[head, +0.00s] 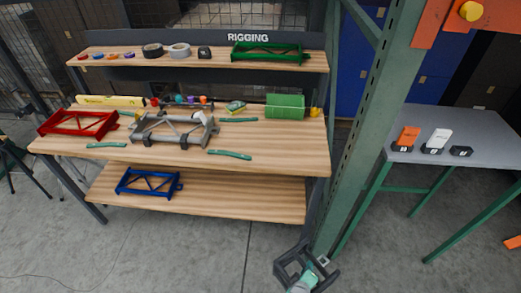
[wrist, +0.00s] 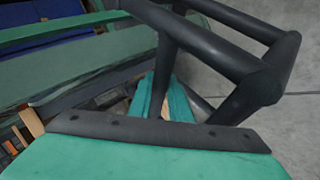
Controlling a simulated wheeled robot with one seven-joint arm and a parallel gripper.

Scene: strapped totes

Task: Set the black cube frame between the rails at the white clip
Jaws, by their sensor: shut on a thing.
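The black cube frame (head: 287,272) is an open frame of dark bars at the bottom of the head view, off the bench's right front corner. It fills the upper right of the wrist view (wrist: 222,58). My gripper (head: 303,284), with teal fingers, is shut on one of its bars; the wrist view shows the fingers (wrist: 160,122) around its lower edge. A grey frame with two long rails (head: 172,128) lies on the bench's middle level. A small white piece, seemingly the white clip (head: 198,117), shows at its right end. Its exact fit is too small to tell.
A green post (head: 372,110) stands close beyond the held frame, between the bench (head: 270,140) and a grey table (head: 480,165). Red (head: 78,122), green (head: 267,53) and blue (head: 149,181) frames lie on the bench levels. Teal strips (head: 230,154) lie around the grey frame.

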